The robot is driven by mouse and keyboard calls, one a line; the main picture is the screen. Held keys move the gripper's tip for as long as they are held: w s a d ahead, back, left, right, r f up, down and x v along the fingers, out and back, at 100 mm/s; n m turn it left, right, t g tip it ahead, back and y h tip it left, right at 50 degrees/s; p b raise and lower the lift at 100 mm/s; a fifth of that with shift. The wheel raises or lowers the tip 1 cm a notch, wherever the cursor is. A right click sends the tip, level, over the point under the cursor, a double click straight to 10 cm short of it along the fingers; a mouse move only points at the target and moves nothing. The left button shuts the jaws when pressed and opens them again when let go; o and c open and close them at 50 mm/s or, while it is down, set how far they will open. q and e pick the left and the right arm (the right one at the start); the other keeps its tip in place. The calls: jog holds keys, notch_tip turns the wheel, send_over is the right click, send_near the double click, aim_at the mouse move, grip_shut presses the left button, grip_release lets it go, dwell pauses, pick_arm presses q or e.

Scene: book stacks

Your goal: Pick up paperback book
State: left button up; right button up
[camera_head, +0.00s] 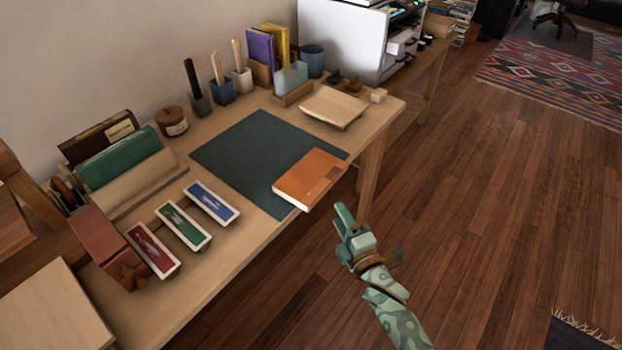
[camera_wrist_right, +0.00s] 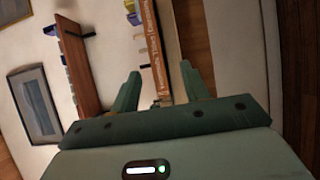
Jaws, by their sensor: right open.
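The orange paperback book (camera_head: 310,178) lies flat on the dark mat (camera_head: 252,155) at the table's front edge, with one end reaching past the edge. My right gripper (camera_head: 341,212) is just in front of that end, over the floor, apart from the book. In the right wrist view, the book's orange spine with lettering (camera_wrist_right: 150,50) shows upright, beyond and between the two open fingers (camera_wrist_right: 160,88). Nothing is between the fingers. My left gripper is not in view.
Three coloured boxes (camera_head: 183,225) lie left of the mat. A wooden board (camera_head: 333,106) is behind the book to the right. A book rack (camera_head: 120,160) and pen holders (camera_head: 221,90) stand along the back. The floor (camera_head: 470,220) right of the table is clear.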

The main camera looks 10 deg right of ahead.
aim_at(328, 189)
jog(key=w, duration=0.3)
jog(key=shift+w+a+b, duration=0.25)
jog(key=shift+b, duration=0.05)
jog(key=w, duration=0.2)
jog(key=w+b, duration=0.1)
jog(key=w, duration=0.1)
jog(key=shift+w+r, duration=0.2)
jog(key=shift+w, duration=0.1)
jog(key=shift+w+a+r, duration=0.1)
jog(key=shift+w+a, duration=0.05)
jog(key=shift+w, duration=0.2)
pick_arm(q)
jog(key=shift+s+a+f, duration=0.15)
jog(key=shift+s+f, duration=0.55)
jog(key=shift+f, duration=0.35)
pick_arm(e)
jog(key=shift+r, duration=0.1)
grip_shut()
